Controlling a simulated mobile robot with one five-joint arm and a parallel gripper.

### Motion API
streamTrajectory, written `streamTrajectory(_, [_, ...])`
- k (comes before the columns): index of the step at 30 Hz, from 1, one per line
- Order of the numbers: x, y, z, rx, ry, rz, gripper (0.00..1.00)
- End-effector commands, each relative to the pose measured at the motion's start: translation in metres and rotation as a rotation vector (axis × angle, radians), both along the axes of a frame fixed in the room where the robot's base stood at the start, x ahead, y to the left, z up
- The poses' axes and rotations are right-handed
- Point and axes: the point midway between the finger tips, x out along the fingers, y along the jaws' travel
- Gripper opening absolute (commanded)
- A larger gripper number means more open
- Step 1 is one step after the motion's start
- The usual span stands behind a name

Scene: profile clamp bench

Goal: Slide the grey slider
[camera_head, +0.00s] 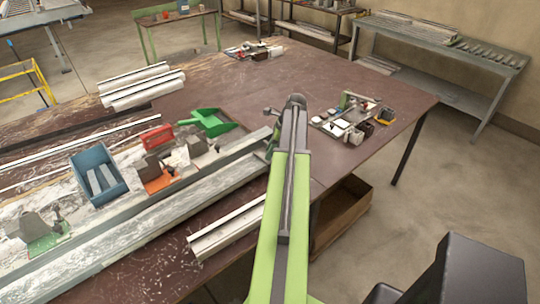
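A long pale metal profile rail (150,222) runs diagonally across the brown bench. A clamp with a green base and a grey block (32,228) sits at its left end. A second, partly hidden green clamp with a small knob (268,111) is at its right end, beside my arm. A dark grey block (150,166) stands on an orange base near the middle of the rail. I cannot tell which grey part is the slider. My green arm reaches over the bench and covers the rail's right end. I cannot make out my gripper's fingers.
A blue bin (98,175) with grey bars, a red box (157,136) and a green scoop (208,121) stand behind the rail. Stacked profiles (140,88) lie farther back. A small fixture (352,118) is right of my arm.

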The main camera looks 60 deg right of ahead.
Motion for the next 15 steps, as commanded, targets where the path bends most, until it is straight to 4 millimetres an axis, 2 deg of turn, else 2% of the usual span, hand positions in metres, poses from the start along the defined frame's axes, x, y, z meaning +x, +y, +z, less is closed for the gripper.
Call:
streamTrajectory(2, [-0.0001, -0.0001, 0.0008, 0.0, 0.0, 0.0, 0.33])
streamTrajectory(9, [-0.0002, -0.0002, 0.0009, 0.0, 0.0, 0.0, 0.02])
streamTrajectory(15, [-0.0002, -0.0004, 0.0008, -0.001, 0.0, 0.0, 0.0])
